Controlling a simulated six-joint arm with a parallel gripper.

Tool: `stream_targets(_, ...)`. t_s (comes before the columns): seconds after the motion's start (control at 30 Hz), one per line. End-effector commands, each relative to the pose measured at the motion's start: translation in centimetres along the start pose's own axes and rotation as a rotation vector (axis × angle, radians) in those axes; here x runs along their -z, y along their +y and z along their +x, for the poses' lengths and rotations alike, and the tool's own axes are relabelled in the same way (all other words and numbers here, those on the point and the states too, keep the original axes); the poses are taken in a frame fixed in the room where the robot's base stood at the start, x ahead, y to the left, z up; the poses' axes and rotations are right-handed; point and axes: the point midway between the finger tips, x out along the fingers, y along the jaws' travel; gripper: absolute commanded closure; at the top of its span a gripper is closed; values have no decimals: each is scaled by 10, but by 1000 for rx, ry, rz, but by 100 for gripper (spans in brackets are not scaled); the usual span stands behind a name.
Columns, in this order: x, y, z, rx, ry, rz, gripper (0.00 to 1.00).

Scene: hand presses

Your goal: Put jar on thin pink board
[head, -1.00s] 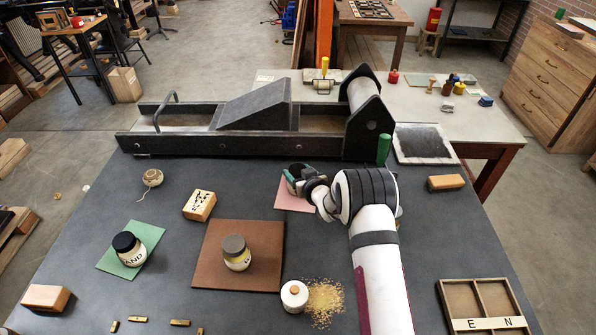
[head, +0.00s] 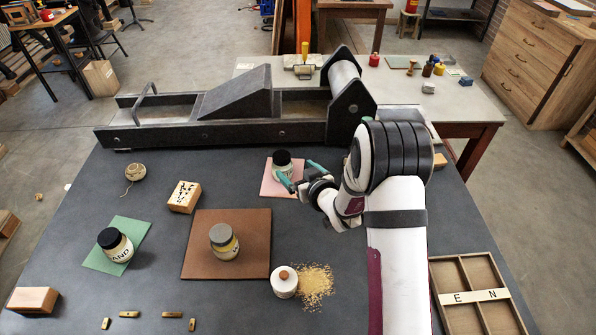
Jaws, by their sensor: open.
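A jar with a dark lid and pale body (head: 282,164) stands upright on the thin pink board (head: 268,187), near the press. My gripper (head: 301,174) is open, with its teal fingers apart, just right of and in front of this jar; I cannot tell whether a finger touches it. A second jar with a black lid (head: 115,244) stands on a thin green board (head: 132,226) at the left. A third jar with a grey lid (head: 224,241) stands on a thicker brown board (head: 255,265) in the middle.
A black press (head: 220,132) spans the back of the dark table. A wooden type tray (head: 440,295) lies at the right.

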Motion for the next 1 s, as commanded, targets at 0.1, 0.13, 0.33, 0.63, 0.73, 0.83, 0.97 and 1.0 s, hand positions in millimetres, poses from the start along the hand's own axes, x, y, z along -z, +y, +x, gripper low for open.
stream_targets(0.1, 0, 0, -8, 1, 1, -1, 6)
stream_targets(0.13, 0, 0, -8, 1, 1, -1, 6)
stream_targets(0.33, 18, 21, -40, -119, -130, 62, 6)
stream_targets(0.63, -13, -29, -301, -424, -825, 572, 6)
stream_targets(0.73, -30, -77, -367, -410, -989, 729, 6)
stream_targets(0.83, -39, -109, -403, -384, -1084, 824, 6)
stream_targets(0.97, -42, -122, -416, -371, -1125, 864, 6)
stream_targets(1.0, -42, -123, -417, -371, -1127, 866, 6)
